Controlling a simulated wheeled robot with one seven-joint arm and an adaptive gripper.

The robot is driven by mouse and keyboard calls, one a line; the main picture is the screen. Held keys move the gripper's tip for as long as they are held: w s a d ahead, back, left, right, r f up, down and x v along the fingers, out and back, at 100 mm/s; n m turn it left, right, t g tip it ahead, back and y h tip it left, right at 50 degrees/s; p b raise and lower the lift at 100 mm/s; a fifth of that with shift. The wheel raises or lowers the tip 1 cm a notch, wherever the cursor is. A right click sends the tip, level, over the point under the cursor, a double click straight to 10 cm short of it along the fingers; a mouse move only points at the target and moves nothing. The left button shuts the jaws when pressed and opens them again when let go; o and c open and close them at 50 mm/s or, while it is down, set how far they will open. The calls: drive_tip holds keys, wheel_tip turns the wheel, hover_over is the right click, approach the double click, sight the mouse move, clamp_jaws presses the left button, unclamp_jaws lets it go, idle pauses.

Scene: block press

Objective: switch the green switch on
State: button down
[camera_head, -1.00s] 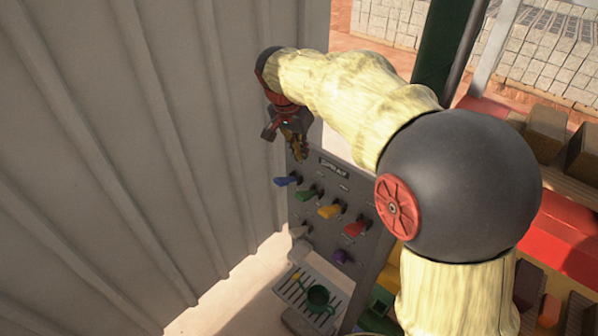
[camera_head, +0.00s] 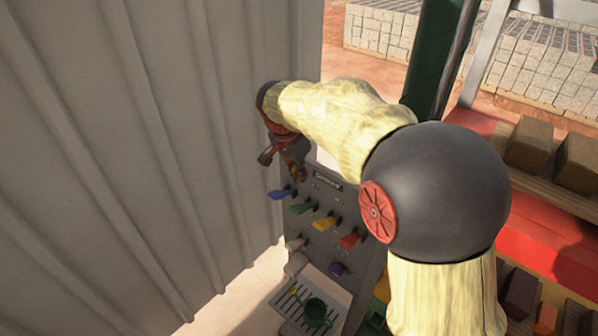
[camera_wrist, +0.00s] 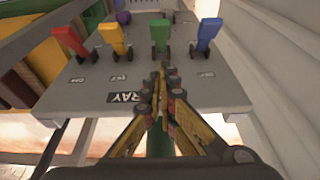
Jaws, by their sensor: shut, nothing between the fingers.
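The green switch (camera_head: 301,207) is a lever on the upright grey panel (camera_head: 345,205), between the blue switch (camera_head: 280,194) and the yellow switch (camera_head: 324,222). In the wrist view the green switch (camera_wrist: 161,34) stands just beyond my fingertips, nearly in line with them. My gripper (camera_head: 298,175) is shut and empty, over the panel's top edge near its sign. In the wrist view my gripper (camera_wrist: 164,68) shows a small gap between its tips and the green lever; I see no clear contact.
A red switch (camera_head: 349,240) and a purple knob (camera_head: 338,269) are also on the panel. A corrugated wall (camera_head: 150,150) stands close on the left. Shelves with blocks (camera_head: 530,143) are at right.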

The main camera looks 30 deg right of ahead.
hover_over(303, 206)
drive_tip(key=x, duration=0.3)
drive_tip(key=a+x, duration=0.1)
drive_tip(key=x, duration=0.1)
drive_tip(key=shift+s+f+p, duration=0.15)
drive_tip(key=shift+s+p, duration=0.15)
drive_tip(key=shift+p, duration=0.05)
drive_tip(key=f, duration=0.1)
drive_tip(key=a+f, duration=0.1)
drive_tip(key=f, duration=0.1)
drive_tip(key=shift+s+a+p, duration=0.1)
drive_tip(key=shift+s+p, duration=0.1)
drive_tip(key=shift+p, duration=0.1)
drive_tip(key=shift+s+a+f, duration=0.1)
drive_tip(key=shift+a+f, duration=0.1)
drive_tip(key=shift+f, duration=0.35)
drive_tip(key=shift+a+f+b, duration=0.1)
drive_tip(key=shift+f+b, duration=0.05)
drive_tip(key=shift+b, duration=0.25)
drive_tip(key=shift+s+a+b, duration=0.1)
drive_tip(key=shift+a+b, duration=0.05)
drive_tip(key=shift+b, duration=0.5)
